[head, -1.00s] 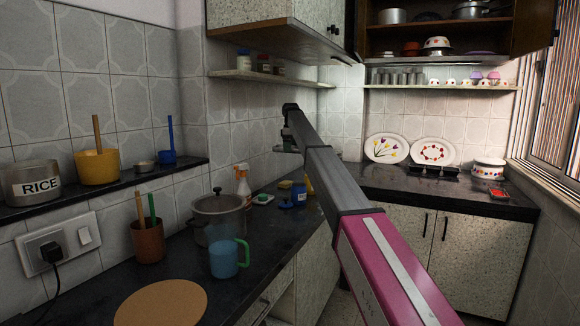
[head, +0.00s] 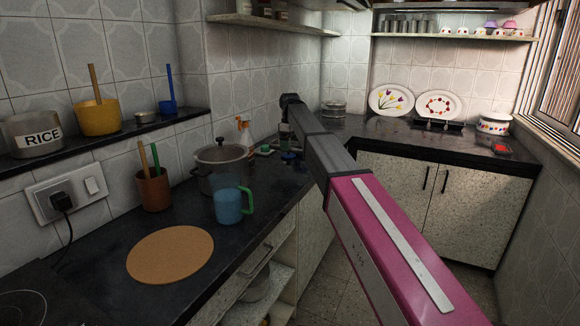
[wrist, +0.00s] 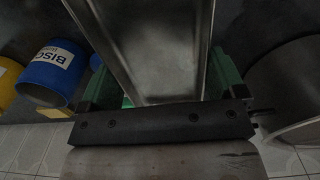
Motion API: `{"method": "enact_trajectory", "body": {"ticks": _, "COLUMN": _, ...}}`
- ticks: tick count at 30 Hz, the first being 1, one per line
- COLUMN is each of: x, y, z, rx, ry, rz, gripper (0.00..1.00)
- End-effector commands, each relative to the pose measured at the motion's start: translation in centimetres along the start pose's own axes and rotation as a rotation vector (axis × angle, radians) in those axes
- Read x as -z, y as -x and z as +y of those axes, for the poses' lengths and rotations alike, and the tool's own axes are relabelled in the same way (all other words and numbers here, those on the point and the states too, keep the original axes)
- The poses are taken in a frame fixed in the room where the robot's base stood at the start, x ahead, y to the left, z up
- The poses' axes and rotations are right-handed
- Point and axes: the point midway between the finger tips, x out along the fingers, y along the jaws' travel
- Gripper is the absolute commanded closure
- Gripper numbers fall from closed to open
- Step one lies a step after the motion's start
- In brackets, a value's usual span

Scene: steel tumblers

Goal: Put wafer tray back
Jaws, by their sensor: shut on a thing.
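The wafer tray (wrist: 150,50) is a long, shallow metal tray with raised edges, in the upper middle of the wrist view. My gripper (wrist: 162,82) has green fingers on either side of the tray's near end and is shut on it. The tray's far end runs out of the picture. In the head view my gripper (head: 286,130) is at the end of my arm, over the left counter behind the steel pot; I cannot make out the tray there.
A blue jar marked BISC (wrist: 52,75) lies left of the tray in the wrist view, and a round pot (wrist: 290,85) right. In the head view, a spray bottle (head: 243,135), steel pot (head: 220,168) and blue mug (head: 228,206) crowd the left counter (head: 110,235).

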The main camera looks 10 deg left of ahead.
Motion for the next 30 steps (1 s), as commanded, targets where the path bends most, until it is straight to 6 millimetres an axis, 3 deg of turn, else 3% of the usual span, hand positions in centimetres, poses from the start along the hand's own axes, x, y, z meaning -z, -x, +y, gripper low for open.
{"method": "enact_trajectory", "body": {"ticks": 6, "x": 0.0, "y": -3.9, "z": 0.0, "rx": 0.002, "ry": 0.000, "rz": -0.001, "gripper": 0.40}}
{"method": "enact_trajectory", "body": {"ticks": 18, "x": 0.0, "y": -8.1, "z": 0.0, "rx": 0.002, "ry": 0.000, "rz": -0.001, "gripper": 0.40}}
{"method": "enact_trajectory", "body": {"ticks": 30, "x": 0.0, "y": -8.9, "z": 0.0, "rx": 0.001, "ry": 0.000, "rz": 0.000, "gripper": 0.40}}
